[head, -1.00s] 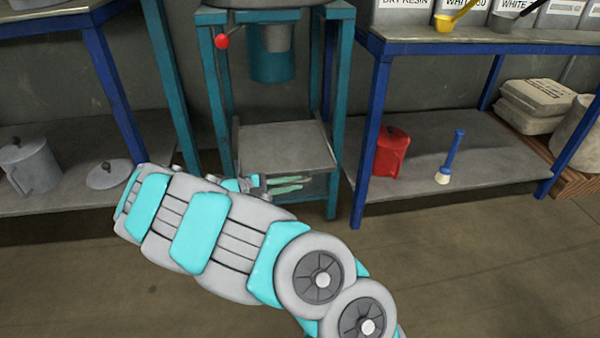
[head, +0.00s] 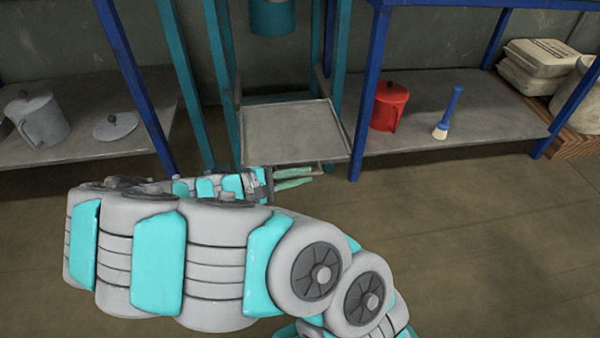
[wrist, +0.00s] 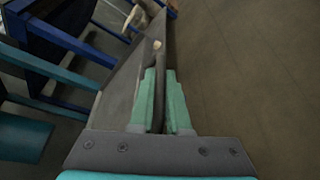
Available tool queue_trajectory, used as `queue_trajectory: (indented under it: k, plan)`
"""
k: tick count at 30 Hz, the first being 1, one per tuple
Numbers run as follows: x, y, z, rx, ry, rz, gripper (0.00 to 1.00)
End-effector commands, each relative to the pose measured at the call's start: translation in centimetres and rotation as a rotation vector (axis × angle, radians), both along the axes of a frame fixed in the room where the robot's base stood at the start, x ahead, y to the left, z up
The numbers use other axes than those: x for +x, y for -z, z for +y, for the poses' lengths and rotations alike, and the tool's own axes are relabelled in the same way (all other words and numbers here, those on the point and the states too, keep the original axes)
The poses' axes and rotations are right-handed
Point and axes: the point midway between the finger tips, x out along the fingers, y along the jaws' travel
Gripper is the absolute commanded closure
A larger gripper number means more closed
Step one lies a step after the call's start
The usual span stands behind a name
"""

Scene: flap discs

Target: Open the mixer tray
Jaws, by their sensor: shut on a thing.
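The mixer tray (head: 295,130) is a flat grey metal tray with a low rim, slid out forward from the teal mixer stand (head: 218,90). My gripper (head: 308,177) has pale green fingers at the tray's front edge. In the wrist view, my gripper (wrist: 160,75) is shut around the tray's dark handle bar (wrist: 158,60), one finger on each side. The tray's grey surface (wrist: 118,88) lies left of the fingers there. My arm hides the lower part of the stand in the head view.
A left shelf (head: 80,145) holds a grey pot (head: 38,122) and a lid (head: 115,126). Floor in front (head: 480,240) is clear.

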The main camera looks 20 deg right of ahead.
Motion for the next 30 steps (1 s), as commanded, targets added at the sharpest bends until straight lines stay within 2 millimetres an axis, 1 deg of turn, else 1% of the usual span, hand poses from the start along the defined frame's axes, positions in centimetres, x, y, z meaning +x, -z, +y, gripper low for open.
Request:
queue_trajectory:
  k: [5,6,13,23,26,30]
  plan:
    - [0.0,0.1,0.0,0.002,0.000,0.000,1.00]
    - [0.0,0.1,0.0,0.001,0.000,0.000,0.82]
    - [0.0,0.0,0.0,0.001,0.000,0.000,0.56]
    - [0.0,0.0,0.2,0.001,-0.001,0.000,0.55]
    - [0.1,-0.2,0.9,0.001,-0.002,0.000,0.55]
    - [0.0,-0.5,2.7,0.004,-0.006,-0.001,0.55]
